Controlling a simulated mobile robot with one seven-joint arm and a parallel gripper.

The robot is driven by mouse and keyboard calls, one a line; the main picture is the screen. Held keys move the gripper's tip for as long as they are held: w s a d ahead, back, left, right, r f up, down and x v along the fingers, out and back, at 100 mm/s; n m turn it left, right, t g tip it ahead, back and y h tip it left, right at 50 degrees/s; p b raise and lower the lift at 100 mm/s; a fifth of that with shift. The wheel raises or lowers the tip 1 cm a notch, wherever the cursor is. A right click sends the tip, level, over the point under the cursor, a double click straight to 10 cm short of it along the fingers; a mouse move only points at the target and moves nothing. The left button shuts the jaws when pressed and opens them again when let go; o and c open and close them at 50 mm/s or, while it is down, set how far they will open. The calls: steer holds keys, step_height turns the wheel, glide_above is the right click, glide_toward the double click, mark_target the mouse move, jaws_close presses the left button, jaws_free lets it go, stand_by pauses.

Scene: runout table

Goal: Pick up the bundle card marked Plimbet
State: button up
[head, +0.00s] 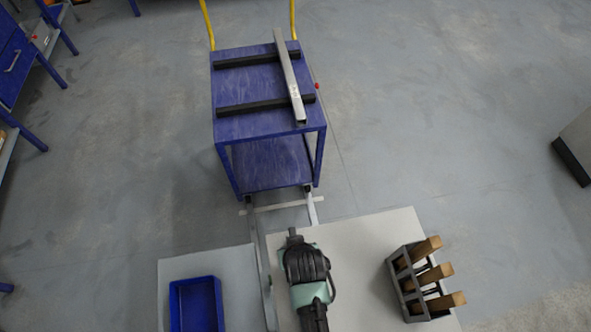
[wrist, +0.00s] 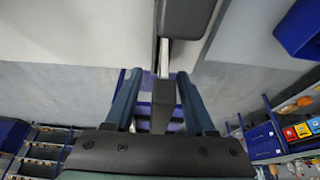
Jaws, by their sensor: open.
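No card with a readable Plimbet mark shows in either view. A small pale patch with faint marks (head: 294,91) is on the long grey bar lying on the blue cart in the head view; I cannot tell if it is a card or what it says. My gripper (wrist: 158,75) is open in the wrist view, its two dark blue fingers apart. No card shows between them; a dark grey part lies behind the gap. In the head view my arm is over the pale table, in front of the cart, and its fingers cannot be made out clearly.
The blue cart (head: 233,88) has two black cross bars, yellow handles and a lower shelf. A grey rack (head: 397,287) with three brown wooden pieces stands on the pale table (head: 352,235). A blue bin (head: 178,297) is at lower left. Open floor lies right of the cart.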

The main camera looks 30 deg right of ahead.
steer(key=shift+x, duration=0.85)
steer(key=shift+r, duration=0.1)
jaws_close()
